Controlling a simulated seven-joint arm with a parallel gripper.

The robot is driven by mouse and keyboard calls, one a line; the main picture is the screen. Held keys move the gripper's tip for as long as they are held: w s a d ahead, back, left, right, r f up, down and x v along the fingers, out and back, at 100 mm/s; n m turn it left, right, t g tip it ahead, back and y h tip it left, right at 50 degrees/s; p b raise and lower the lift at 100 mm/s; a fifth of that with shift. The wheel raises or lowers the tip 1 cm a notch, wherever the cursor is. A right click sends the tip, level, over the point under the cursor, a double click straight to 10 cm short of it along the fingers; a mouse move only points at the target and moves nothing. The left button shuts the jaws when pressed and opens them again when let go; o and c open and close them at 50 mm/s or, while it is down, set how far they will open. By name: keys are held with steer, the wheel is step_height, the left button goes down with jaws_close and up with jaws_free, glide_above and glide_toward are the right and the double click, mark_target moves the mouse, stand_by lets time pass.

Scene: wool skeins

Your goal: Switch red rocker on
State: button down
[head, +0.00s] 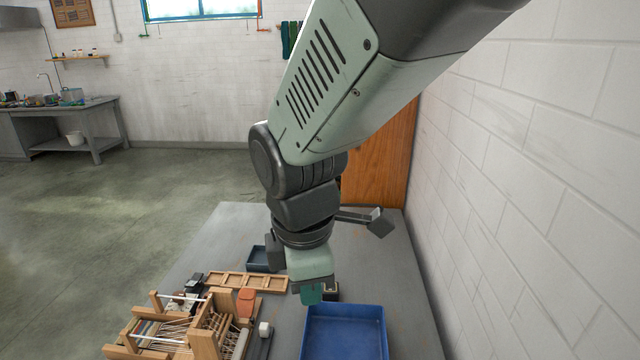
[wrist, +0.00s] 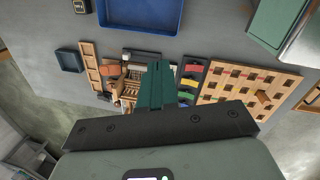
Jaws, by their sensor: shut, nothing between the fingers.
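In the wrist view a dark strip to the right of my fingers carries a row of coloured pieces that look like rockers. The red rocker (wrist: 193,68) is at its top end, with yellow, green and blue below. Which way the red one is tilted is too small to tell. My gripper (wrist: 158,66) has its teal fingers shut together and empty, held above the table to the left of the strip in this view. In the head view my gripper (head: 312,297) points down near the blue tray; I cannot make out the red rocker there.
A blue tray (head: 345,309) lies beside my gripper. A wooden loom (head: 203,344), a divided wooden tray (head: 246,282) and an orange-red piece (head: 247,302) stand to its left. In the wrist view a wooden board with square holes (wrist: 212,91) lies right of the strip.

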steer(key=s+a+f+n+g, duration=0.1)
steer(key=s+a+f+n, duration=0.2)
steer(key=a+f+n, duration=0.4)
steer(key=s+a+f+n+g, duration=0.2)
steer(key=s+a+f+n, duration=0.1)
steer(key=a+f+n, duration=0.4)
steer(key=shift+s+n+g, duration=0.2)
steer(key=shift+n+g, duration=0.1)
steer(key=shift+n, duration=0.1)
steer(key=f, duration=0.3)
steer(key=s+f, duration=0.1)
steer(key=f, duration=0.5)
steer(key=shift+s+f, duration=0.15)
steer(key=shift+s, duration=0.1)
steer(key=f, duration=0.1)
steer(key=w+f, duration=0.1)
steer(key=f, duration=0.1)
steer(key=shift+f, duration=0.25)
steer(key=shift+w+f, duration=0.15)
steer(key=shift+f, duration=0.35)
